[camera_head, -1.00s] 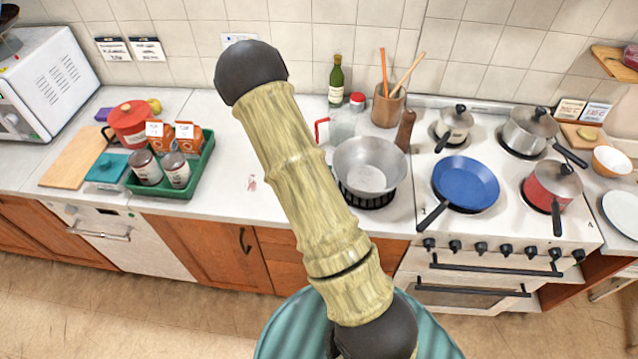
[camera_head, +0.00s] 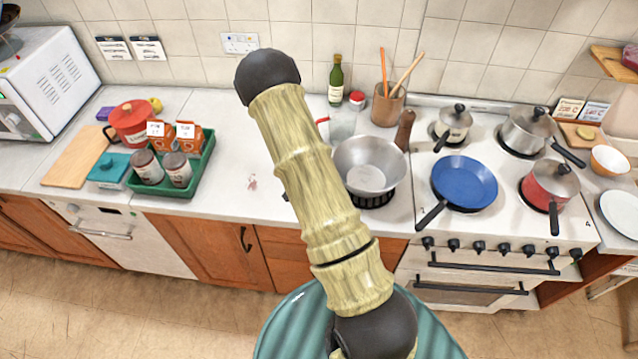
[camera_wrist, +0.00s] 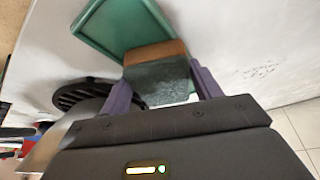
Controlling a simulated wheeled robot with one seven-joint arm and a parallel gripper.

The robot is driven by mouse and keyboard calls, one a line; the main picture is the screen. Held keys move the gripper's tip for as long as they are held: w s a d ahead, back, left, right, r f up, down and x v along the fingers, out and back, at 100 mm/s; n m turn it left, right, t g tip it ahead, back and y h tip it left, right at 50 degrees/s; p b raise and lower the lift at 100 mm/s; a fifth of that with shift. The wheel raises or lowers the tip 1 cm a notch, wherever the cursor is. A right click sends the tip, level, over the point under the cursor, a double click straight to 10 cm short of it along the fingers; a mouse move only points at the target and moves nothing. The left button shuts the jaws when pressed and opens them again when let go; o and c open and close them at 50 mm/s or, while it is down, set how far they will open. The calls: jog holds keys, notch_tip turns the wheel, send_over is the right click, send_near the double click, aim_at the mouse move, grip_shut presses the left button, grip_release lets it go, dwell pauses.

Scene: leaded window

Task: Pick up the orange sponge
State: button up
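The orange sponge (camera_wrist: 155,53) shows in the wrist view as a block with an orange-brown strip and a dark grey-green face. It sits between the two purple fingers of my gripper (camera_wrist: 160,80). The fingers appear to touch it on both sides, so my gripper looks shut on it. How high the sponge is above the counter is hard to tell. In the head view my own arm hides the gripper and the sponge.
A green tray (camera_head: 208,172) with cans and cartons stands left on the white counter (camera_head: 235,160). A grey pan (camera_head: 370,165) sits on a black trivet (camera_head: 372,200) just right of my arm. The stove with a blue pan (camera_head: 465,183) is farther right.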

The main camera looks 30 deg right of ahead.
jog(key=c, duration=0.6)
jog(key=shift+o, duration=0.2)
jog(key=shift+r, duration=0.15)
jog(key=shift+r+b, duration=0.4)
jog(key=shift+r, duration=0.2)
notch_tip(320, 180, up, 2)
jog(key=shift+a+r+b, duration=0.1)
jog(key=shift+b, duration=0.35)
jog(key=s+a+b, duration=0.3)
jog(key=s+a, duration=0.7)
jog(key=a, duration=0.4)
jog(key=shift+a, duration=0.4)
jog(key=o, duration=0.4)
jog(key=shift+c, duration=1.3)
